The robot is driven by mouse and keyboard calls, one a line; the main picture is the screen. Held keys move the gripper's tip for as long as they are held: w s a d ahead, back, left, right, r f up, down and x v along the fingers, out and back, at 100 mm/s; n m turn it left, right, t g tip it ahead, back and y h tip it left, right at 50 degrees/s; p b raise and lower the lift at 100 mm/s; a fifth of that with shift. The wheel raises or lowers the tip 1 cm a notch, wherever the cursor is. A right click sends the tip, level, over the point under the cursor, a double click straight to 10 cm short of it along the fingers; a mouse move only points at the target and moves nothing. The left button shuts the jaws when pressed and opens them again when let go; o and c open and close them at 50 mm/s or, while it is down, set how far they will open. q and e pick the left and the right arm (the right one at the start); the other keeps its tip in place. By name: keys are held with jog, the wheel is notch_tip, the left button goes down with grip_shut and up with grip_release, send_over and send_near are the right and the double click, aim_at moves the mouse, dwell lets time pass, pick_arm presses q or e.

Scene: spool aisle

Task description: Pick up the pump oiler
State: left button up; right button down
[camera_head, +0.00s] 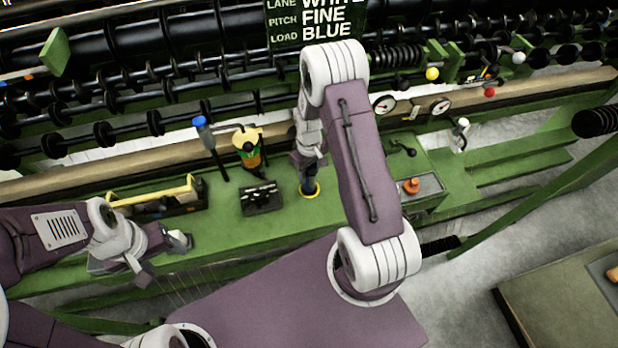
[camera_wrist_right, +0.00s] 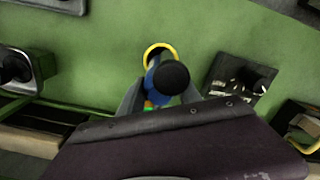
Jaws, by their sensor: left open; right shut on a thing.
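The pump oiler (camera_wrist_right: 172,78) is blue with a round black top and a small orange and green patch, seen from above in the right wrist view. My right gripper (camera_wrist_right: 160,98) is shut on it, one finger on each side. In the head view my right gripper (camera_head: 307,160) is largely hidden by my arm, and the oiler's dark lower part (camera_head: 309,184) shows at a yellow ring (camera_head: 312,195) on the green bench. I cannot tell whether the oiler touches the bench. My left gripper (camera_head: 165,257) is open and empty at the bench's front left.
A yellow-topped figure-like item (camera_head: 248,147), a blue-tipped lever (camera_head: 206,138) and a black block (camera_head: 261,198) are left of my right gripper. A yellow-handled tray (camera_head: 155,200) is further left. An orange knob (camera_head: 411,186) and gauges (camera_head: 385,104) are right. Dark spooled rollers run behind.

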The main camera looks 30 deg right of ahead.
jog(key=shift+r, duration=0.1)
jog(key=shift+w+r, duration=0.1)
jog(key=shift+r, duration=0.2)
jog(key=r, duration=0.3)
jog(key=shift+s+d+r+b, duration=0.25)
jog(key=shift+s+r+b, duration=0.05)
jog(key=shift+s+r, duration=0.1)
jog(key=s+d+r, duration=0.5)
jog(key=s+r, duration=0.1)
jog(key=s, duration=0.4)
jog(key=shift+r+b, duration=0.2)
jog(key=shift+b, duration=0.1)
jog(key=shift+a, duration=0.15)
